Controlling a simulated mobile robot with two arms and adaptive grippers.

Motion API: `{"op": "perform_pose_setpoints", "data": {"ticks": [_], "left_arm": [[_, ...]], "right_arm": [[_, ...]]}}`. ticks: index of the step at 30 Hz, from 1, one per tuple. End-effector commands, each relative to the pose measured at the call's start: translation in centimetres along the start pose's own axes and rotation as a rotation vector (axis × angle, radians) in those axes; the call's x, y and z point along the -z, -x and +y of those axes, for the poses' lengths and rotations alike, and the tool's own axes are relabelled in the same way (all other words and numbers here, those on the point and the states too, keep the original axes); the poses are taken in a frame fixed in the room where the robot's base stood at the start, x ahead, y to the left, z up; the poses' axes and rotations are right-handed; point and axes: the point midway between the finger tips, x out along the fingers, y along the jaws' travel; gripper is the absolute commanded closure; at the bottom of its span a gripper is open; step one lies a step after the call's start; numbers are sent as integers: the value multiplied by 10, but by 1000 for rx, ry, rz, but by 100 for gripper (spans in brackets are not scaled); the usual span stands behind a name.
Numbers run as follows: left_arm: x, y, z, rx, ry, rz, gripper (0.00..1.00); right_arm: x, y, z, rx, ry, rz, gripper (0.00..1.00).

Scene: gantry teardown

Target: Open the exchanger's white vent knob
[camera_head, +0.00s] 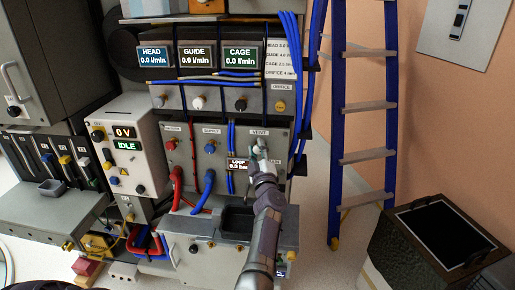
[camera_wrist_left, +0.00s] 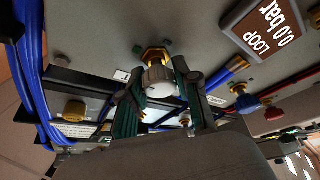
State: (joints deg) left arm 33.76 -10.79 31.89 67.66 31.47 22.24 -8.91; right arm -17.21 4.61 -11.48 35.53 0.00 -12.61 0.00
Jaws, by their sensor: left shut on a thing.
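The white vent knob (camera_wrist_left: 158,80) sits on a brass stem on the exchanger's grey panel (camera_wrist_left: 205,45). In the head view the knob (camera_head: 258,142) shows only in part, under the VENT label (camera_head: 259,132). My left gripper (camera_head: 261,151) is at the knob, with its arm coming up from below. In the left wrist view the gripper's dark green fingers (camera_wrist_left: 163,97) stand on either side of the white knob and are shut on it. The gripper hides part of the knob in the head view. My right gripper is not in view.
Red (camera_head: 171,145) and blue (camera_head: 209,147) knobs with thick hoses are left of the vent. The loop display (camera_head: 238,166) reads 0.0 bar. Blue hoses (camera_head: 300,90) hang close at the right. A blue ladder (camera_head: 337,130) and a dark bin (camera_head: 397,222) stand further right.

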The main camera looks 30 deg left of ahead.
Motion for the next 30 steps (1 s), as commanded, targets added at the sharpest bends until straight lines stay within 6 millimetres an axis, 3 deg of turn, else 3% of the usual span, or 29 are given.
{"op": "perform_pose_setpoints", "data": {"ticks": [20,21,25,30], "left_arm": [[-1,0,-1,27,63,-1,100],[-1,0,-1,27,63,-1,67],[0,0,-1,26,63,-1,45],[0,0,0,26,62,-1,43]], "right_arm": [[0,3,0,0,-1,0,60],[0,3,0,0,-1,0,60],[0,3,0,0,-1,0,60],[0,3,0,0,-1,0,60]]}}
